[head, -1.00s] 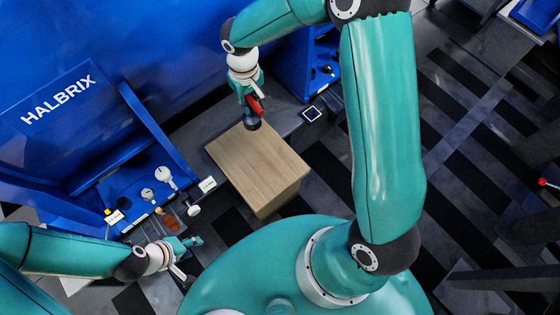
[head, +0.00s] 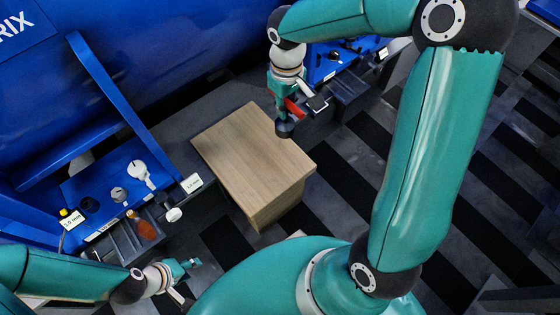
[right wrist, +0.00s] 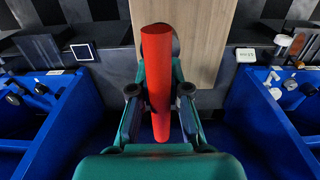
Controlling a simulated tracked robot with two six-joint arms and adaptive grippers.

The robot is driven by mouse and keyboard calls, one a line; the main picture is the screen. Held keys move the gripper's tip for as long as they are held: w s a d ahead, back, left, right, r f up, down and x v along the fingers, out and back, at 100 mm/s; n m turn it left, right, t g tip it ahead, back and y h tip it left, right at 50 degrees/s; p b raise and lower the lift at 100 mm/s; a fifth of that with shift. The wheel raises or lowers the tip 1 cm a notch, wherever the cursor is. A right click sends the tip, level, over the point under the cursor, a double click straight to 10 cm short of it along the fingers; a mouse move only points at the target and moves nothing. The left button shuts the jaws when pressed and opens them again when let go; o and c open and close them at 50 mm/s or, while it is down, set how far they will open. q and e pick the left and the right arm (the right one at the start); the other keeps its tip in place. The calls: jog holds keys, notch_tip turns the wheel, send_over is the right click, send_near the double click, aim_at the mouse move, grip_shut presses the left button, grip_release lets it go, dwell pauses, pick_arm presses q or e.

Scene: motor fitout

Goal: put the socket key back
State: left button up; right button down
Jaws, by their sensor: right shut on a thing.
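The socket key (head: 293,107) shows as a red bar in my right gripper (head: 288,108). In the right wrist view the red cylinder (right wrist: 157,75) stands between the two dark finger pads, and the gripper is shut on it. A dark round end (head: 284,128) shows below the gripper in the head view, over the back right part of the wooden block; I cannot tell whether it belongs to the key. My left gripper (head: 190,268) is at the lower left, near the grey tray, holding nothing that I can see; its fingers are too small to judge.
A wooden block (head: 250,155) stands in the middle. At left, a blue fixture (head: 85,190) holds white and dark parts, with an orange-handled tool (head: 145,228) before it. A second blue fixture (head: 335,62) is at the back right. Small label plates (head: 192,183) stand at the edges.

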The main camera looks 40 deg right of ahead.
notch_tip(320, 180, down, 19)
jog(key=b, duration=0.5)
jog(key=shift+f+b, duration=0.15)
jog(key=shift+b, duration=0.15)
jog(key=c, duration=1.1)
grip_release()
jog(key=shift+c, duration=0.2)
